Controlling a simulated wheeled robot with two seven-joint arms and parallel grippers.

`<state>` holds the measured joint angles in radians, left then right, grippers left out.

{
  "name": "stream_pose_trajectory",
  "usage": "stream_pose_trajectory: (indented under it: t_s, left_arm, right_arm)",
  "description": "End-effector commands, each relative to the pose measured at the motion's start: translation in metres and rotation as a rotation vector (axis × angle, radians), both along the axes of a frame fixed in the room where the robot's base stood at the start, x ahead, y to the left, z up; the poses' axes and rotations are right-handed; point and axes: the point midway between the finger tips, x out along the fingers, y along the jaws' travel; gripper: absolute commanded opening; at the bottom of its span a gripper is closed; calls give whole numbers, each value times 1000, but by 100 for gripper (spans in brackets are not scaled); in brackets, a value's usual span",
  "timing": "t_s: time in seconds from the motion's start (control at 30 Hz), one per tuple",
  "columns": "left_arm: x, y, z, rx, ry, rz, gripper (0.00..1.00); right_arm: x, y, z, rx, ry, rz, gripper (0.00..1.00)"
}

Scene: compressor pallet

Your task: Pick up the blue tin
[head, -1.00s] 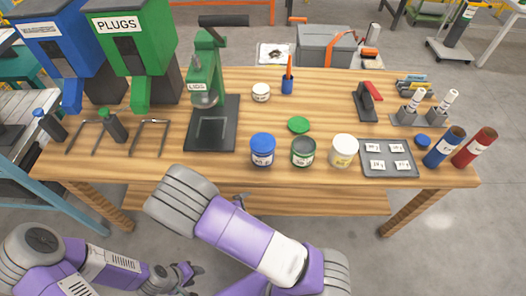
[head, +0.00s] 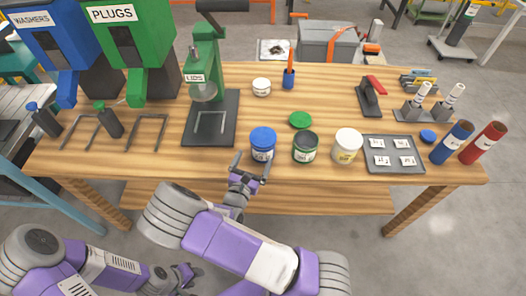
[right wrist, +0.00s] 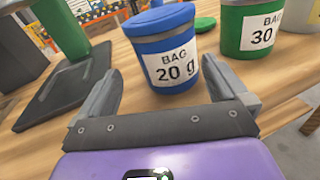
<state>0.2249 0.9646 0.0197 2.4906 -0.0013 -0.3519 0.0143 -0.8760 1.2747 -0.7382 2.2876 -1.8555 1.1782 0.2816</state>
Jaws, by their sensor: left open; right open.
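The blue tin (head: 263,145) stands upright with its lid on near the front edge of the wooden table. In the right wrist view the blue tin (right wrist: 168,50) shows a white label reading "BAG 20 g". My right gripper (head: 251,167) is open at the table's front edge, just in front of the tin. In the right wrist view its two fingers (right wrist: 172,92) are spread, with the tin just beyond and between them; contact cannot be told. My left gripper (head: 188,276) is open and empty, low at the left, below the table.
A green tin (head: 305,148) stands close to the right of the blue tin, then a white tin (head: 347,146) and a grey tray (head: 394,167). A green lid (head: 300,119) lies behind. A green press (head: 207,105) stands to the left.

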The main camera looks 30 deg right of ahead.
Motion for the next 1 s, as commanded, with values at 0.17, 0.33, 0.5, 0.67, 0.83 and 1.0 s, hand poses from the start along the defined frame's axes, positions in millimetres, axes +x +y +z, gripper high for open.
stream_pose_trajectory:
  t_s: [0.17, 0.33, 0.5, 0.67, 0.83, 1.0]
  left_arm:
    - [0, 0, -6, 0, 0, 0, 43]
    - [0, 0, -10, 0, 0, 0, 43]
    - [0, 0, -20, 0, 0, 0, 43]
    - [0, 0, -23, 0, 0, 0, 43]
    - [0, 0, -23, 0, 0, 0, 43]
    - [0, 0, -23, 0, 0, 0, 43]
  right_arm:
    - [4, -18, -2, -76, 38, -14, 100]
    - [17, -32, -2, -75, 36, -14, 100]
    - [32, -52, -5, -74, 36, -15, 100]
    - [45, -65, -4, -72, 36, -14, 100]
    - [47, -68, -2, -72, 37, -13, 100]
    - [47, -68, -2, -71, 37, -13, 91]
